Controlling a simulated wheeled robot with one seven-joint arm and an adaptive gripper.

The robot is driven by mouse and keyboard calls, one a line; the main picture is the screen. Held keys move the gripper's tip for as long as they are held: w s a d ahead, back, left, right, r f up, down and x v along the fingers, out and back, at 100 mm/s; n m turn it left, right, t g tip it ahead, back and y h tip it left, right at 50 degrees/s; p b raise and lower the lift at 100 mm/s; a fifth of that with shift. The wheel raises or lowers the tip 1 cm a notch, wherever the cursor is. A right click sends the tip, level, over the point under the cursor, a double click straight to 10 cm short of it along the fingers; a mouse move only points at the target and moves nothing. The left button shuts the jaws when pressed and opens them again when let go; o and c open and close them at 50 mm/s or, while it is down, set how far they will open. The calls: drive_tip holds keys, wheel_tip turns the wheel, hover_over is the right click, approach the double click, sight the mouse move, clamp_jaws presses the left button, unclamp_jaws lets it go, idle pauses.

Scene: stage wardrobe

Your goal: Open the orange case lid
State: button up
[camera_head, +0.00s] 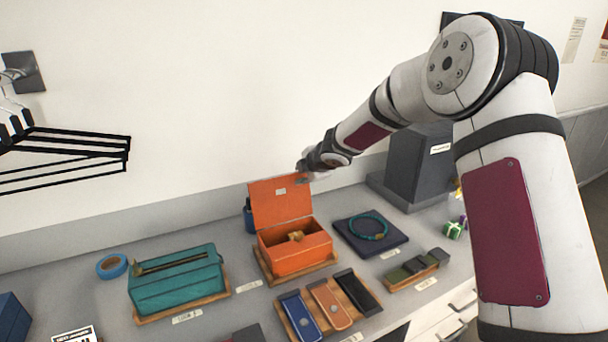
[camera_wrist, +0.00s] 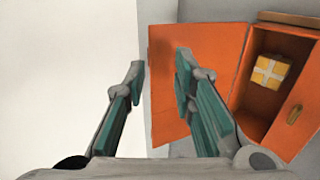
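The orange case (camera_head: 296,252) sits on a wooden board on the counter. Its lid (camera_head: 281,204) stands raised at the back, roughly upright, and a small gold item (camera_head: 296,236) lies inside. In the wrist view the open case (camera_wrist: 272,90) is at the right, with the lid (camera_wrist: 215,60) beside it and a yellow wrapped block (camera_wrist: 270,70) inside. My gripper (camera_head: 304,172) is at the lid's upper right in the head view. In the wrist view my gripper (camera_wrist: 158,75) has its fingers spread with nothing between them; one finger overlaps the lid, and contact cannot be told.
A teal case (camera_head: 176,286) stands left of the orange case. A dark pad with a teal ring (camera_head: 369,227) lies to the right, and a wooden tray with several flat cases (camera_head: 328,304) lies in front. A dark grey box (camera_head: 417,165) stands behind at right.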

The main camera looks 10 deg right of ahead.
drive_tip(key=v, duration=1.2)
drive_tip(key=shift+s, duration=0.1)
idle(0.4)
drive_tip(key=s+d+r+m+g+h, duration=0.1)
drive_tip(key=s+d+r+m+h, duration=0.2)
drive_tip(key=s, duration=0.4)
drive_tip(key=s+d+r+m+g+h, duration=0.1)
drive_tip(key=s+d+r+m, duration=0.1)
drive_tip(key=s+m, duration=0.4)
drive_tip(key=s+d+r+m+h, duration=0.2)
drive_tip(key=s+d+m, duration=0.1)
drive_tip(key=s, duration=0.5)
drive_tip(key=s+a+m+g+y, duration=0.2)
drive_tip(key=s+m, duration=0.7)
drive_tip(key=s, duration=1.1)
drive_tip(key=shift+s+a+f+m+y, duration=0.35)
drive_tip(key=shift+f+y, duration=0.15)
drive_tip(key=shift+y, duration=0.1)
drive_tip(key=shift+d, duration=0.1)
